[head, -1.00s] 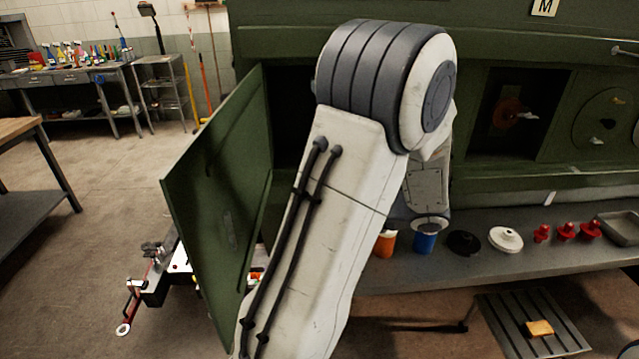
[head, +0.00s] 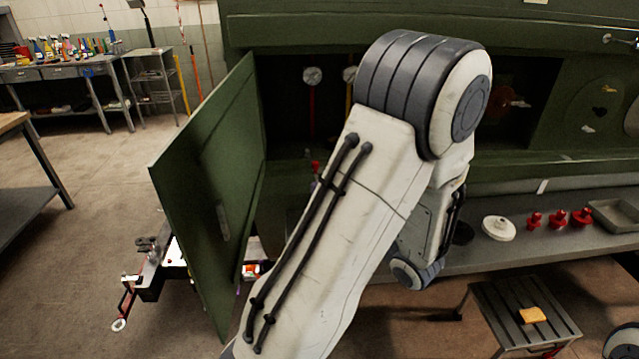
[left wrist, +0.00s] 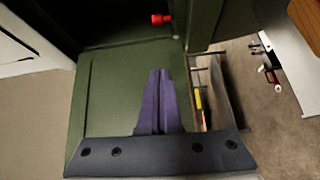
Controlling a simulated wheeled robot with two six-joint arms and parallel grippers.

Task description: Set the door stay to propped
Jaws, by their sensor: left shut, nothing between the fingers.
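The green door (head: 205,190) stands open at the left of the dark bay in the head view. A short pale strip (head: 222,222) shows on its face; I cannot tell whether it is part of the door stay. I cannot make out the stay or its setting. In the left wrist view, my left gripper (left wrist: 160,75) has its purple fingers together and empty, in front of a green panel (left wrist: 105,95). I cannot tell whether they touch it. A red knob (left wrist: 160,18) lies beyond the fingertips. In the head view my left arm hides its gripper. My right gripper is not in view.
Gauges (head: 312,76) and a red-topped lever (head: 315,166) show inside the bay. A grey ledge (head: 590,240) holds a white disc (head: 498,228), red knobs (head: 557,219) and a tray. A low step (head: 495,305) with a yellow block stands below.

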